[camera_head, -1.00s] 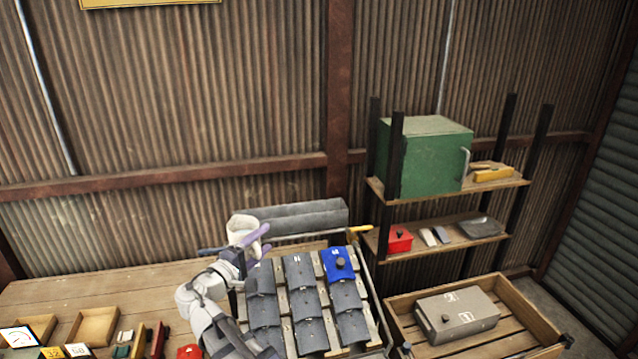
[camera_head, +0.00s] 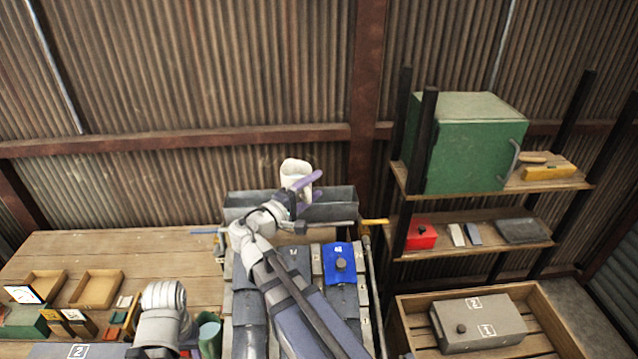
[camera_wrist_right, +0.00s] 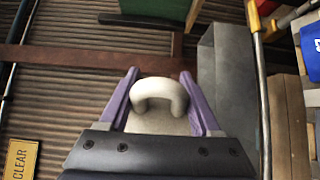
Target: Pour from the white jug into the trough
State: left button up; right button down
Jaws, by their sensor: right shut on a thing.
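The white jug (camera_head: 295,172) is held up in front of the wall, over the middle of the trough in the head view. My right gripper (camera_head: 308,184), with purple fingers, is shut on it. In the right wrist view the jug's curved white handle (camera_wrist_right: 160,88) sits between the purple fingers (camera_wrist_right: 159,100). The long grey trough (camera_head: 338,207) lies at the back of the rack, and in the right wrist view (camera_wrist_right: 228,80) it is right of the jug. I cannot tell the jug's exact tilt or see its contents. My left gripper is not in view.
A rack of grey blocks with one blue block (camera_head: 339,262) stands in front of the trough. Shelves with a green box (camera_head: 468,155) stand right. A wooden crate (camera_head: 560,330) holds a grey case. Small trays (camera_head: 97,290) lie on the wooden table at left.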

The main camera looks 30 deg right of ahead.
jog(key=n+p, duration=0.1)
jog(key=n+g+y+p, duration=0.1)
jog(key=n+p, duration=0.1)
jog(key=shift+s+a+n+y, duration=0.1)
jog(key=shift+s+n+y, duration=0.2)
jog(key=shift+s, duration=0.1)
dwell(0.4)
jog(key=shift+r+n+p, duration=0.15)
jog(key=shift+n+p, duration=0.15)
jog(key=shift+p, duration=0.35)
jog(key=shift+r, duration=0.1)
jog(key=shift+r+n+g+y+p, duration=0.25)
jog(key=shift+n+g+p, duration=0.2)
jog(key=shift+p, duration=0.3)
dwell(0.4)
jog(key=shift+w+r+n+y+p, duration=0.15)
jog(key=shift+n+y+p, duration=0.1)
jog(key=shift+n+p, duration=0.4)
